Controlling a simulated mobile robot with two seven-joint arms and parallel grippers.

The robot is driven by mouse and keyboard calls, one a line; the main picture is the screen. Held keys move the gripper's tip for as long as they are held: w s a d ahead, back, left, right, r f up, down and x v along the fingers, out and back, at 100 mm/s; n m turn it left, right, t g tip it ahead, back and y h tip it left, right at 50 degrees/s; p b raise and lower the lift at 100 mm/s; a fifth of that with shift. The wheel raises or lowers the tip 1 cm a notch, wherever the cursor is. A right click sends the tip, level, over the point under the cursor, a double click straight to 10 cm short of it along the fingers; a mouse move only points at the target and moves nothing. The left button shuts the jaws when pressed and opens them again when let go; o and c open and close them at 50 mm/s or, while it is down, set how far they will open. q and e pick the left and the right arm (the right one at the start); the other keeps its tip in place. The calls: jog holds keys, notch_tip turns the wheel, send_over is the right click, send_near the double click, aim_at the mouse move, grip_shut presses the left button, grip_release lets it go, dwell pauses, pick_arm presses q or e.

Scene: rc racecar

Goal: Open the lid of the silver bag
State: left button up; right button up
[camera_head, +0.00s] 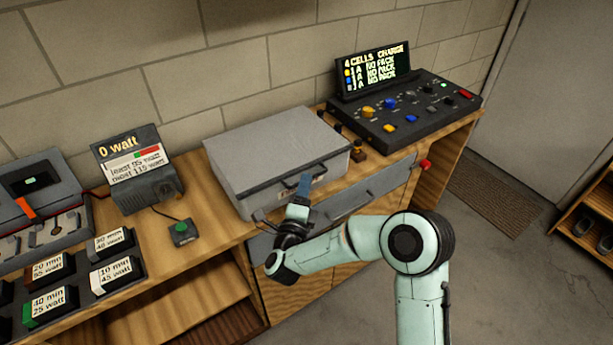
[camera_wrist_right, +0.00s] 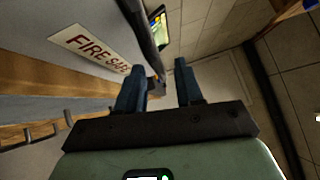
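The silver bag (camera_head: 275,145) is a grey, box-like case on the wooden bench, with its lid down. A dark handle (camera_head: 285,178) runs along its front, and a label reading "FIRE SAFE" (camera_wrist_right: 90,47) shows on that side in the right wrist view. My right gripper (camera_head: 305,183) is at the front of the bag, close to the handle. In the right wrist view its two blue fingers (camera_wrist_right: 159,68) stand apart, with the dark handle bar (camera_wrist_right: 147,35) just beyond them. I cannot tell whether they touch it. My left gripper is not in view.
A control panel (camera_head: 405,112) with a display stands right of the bag. A charger reading "0 watt" (camera_head: 148,188), a green button (camera_head: 181,232) and several labelled battery packs (camera_head: 110,243) lie to the left. Drawers (camera_head: 365,192) are under the bench top.

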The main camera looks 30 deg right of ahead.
jog(key=shift+x, duration=1.35)
grip_shut()
